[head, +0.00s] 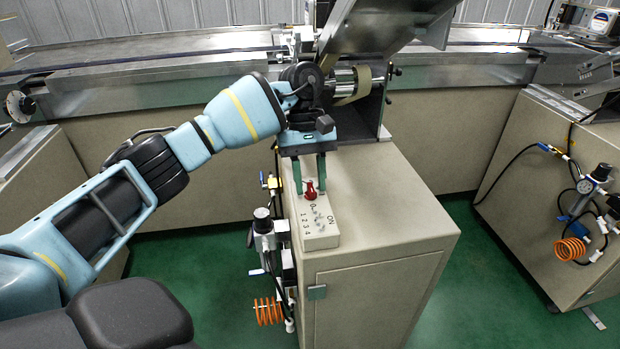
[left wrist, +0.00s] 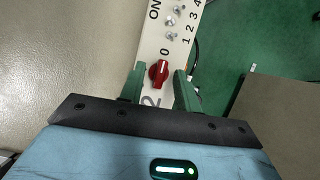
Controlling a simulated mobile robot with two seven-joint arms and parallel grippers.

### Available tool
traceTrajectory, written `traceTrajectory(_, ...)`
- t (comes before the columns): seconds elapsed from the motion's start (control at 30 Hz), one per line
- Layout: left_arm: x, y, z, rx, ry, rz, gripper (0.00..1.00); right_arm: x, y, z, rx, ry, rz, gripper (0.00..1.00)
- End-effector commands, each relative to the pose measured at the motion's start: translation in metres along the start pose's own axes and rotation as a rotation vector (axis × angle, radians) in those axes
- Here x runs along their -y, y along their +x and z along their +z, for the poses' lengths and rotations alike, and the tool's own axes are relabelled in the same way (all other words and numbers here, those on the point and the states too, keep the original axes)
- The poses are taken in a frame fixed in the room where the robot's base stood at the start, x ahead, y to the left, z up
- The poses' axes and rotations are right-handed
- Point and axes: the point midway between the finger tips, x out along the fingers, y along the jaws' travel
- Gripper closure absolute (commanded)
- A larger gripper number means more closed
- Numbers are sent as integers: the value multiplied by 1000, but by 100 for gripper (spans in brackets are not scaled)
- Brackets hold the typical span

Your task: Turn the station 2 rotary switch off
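The red rotary switch (head: 310,190) sits on the pale switch panel (head: 322,236) on top of the beige cabinet. It also shows in the left wrist view (left wrist: 158,72), beside a printed 0 and a partly hidden 2. Its handle looks slightly tilted there; its exact setting is hard to tell. My left gripper (head: 310,184) points down over the switch, its green fingers open on either side of it. In the left wrist view the gripper (left wrist: 161,71) has one finger close to the knob and a clearer gap at the other. Contact cannot be made out. My right gripper is not in view.
Several small metal toggles (left wrist: 173,22) stand on the panel, beside ON and the numbers. A metal roller assembly (head: 350,85) stands behind my left wrist. An air regulator with an orange coil (head: 268,311) hangs at the cabinet's left side. The cabinet top (head: 395,205) to the right is clear.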

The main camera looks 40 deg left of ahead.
Motion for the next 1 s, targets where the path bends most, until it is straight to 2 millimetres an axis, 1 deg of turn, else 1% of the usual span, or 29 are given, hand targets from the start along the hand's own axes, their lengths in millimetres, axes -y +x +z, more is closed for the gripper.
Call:
traceTrajectory(0.17, 0, 0, 0, 1, 0, -1, 67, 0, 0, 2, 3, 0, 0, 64)
traceTrajectory(0.27, 0, -6, 0, 0, -1, 0, 67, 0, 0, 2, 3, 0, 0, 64)
traceTrajectory(0.37, -1, -20, 0, -1, -1, 2, 67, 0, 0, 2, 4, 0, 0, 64)
traceTrajectory(0.5, -1, -45, 1, -1, 0, 3, 67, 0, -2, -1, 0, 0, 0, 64)
traceTrajectory(0.6, 0, -59, 1, -2, -1, 2, 67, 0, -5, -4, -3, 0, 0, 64)
traceTrajectory(0.7, 0, -70, 1, -1, 0, 1, 67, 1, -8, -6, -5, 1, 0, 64)
traceTrajectory(0.83, 0, -77, 0, -1, 0, 0, 67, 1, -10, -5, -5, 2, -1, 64)
traceTrajectory(1.0, 0, -78, 0, 1, 0, 0, 67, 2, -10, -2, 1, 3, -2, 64)
